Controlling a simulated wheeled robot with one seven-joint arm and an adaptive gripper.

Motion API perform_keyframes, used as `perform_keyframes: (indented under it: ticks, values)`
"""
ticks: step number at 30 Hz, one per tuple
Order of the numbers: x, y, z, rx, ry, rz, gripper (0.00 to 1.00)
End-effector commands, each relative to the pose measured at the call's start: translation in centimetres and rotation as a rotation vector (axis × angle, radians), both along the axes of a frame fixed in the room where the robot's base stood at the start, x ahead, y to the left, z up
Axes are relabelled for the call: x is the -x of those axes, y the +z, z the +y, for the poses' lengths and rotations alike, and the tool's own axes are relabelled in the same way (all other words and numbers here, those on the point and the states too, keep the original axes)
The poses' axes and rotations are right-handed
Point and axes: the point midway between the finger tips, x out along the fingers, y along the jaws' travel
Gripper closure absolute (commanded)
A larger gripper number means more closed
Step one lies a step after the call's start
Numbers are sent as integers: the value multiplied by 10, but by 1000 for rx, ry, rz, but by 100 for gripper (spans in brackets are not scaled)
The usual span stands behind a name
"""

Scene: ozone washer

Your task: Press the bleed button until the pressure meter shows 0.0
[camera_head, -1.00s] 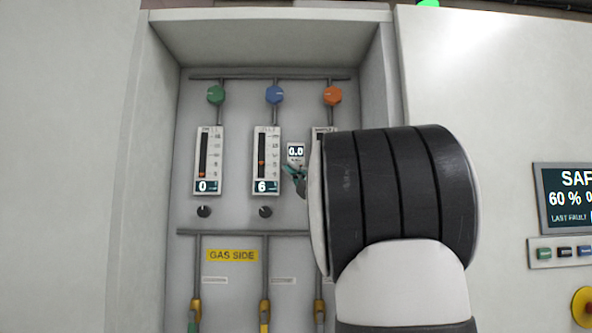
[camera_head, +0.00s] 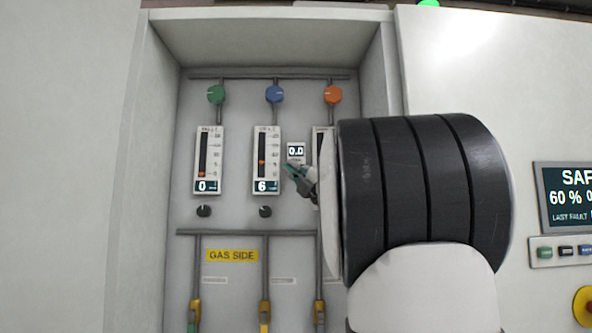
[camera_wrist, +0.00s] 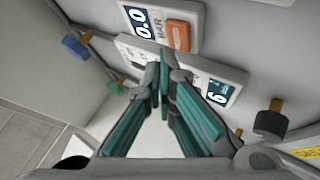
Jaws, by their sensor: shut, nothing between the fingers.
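The pressure meter (camera_head: 296,151) is a small white box with a dark display reading 0.0, between the middle and right gauges. In the wrist view the meter (camera_wrist: 146,20) also reads 0.0, marked BAR, with an orange button (camera_wrist: 178,36) beside the display. I cannot make out this button in the head view, where my gripper is just below the display. My gripper (camera_head: 288,169) is shut and empty. In the wrist view its teal fingers (camera_wrist: 160,78) meet at the tips, which appear apart from the orange button and overlap the middle gauge's panel.
The left gauge (camera_head: 208,160) reads 0 and the middle gauge (camera_head: 266,160) reads 6. Green, blue (camera_head: 275,95) and orange (camera_head: 333,95) knobs sit above. Black knobs (camera_head: 265,211) are below. My arm hides much of the right gauge (camera_head: 322,146). Recess walls flank the panel.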

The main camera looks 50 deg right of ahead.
Motion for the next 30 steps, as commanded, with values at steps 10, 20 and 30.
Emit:
perform_keyframes:
  ticks: [10, 20, 30]
  values:
    - [13, 0, 16, 1, 1, -2, 100]
    - [30, 0, 36, 0, 1, -1, 100]
    - [32, 0, 38, 0, 1, 0, 100]
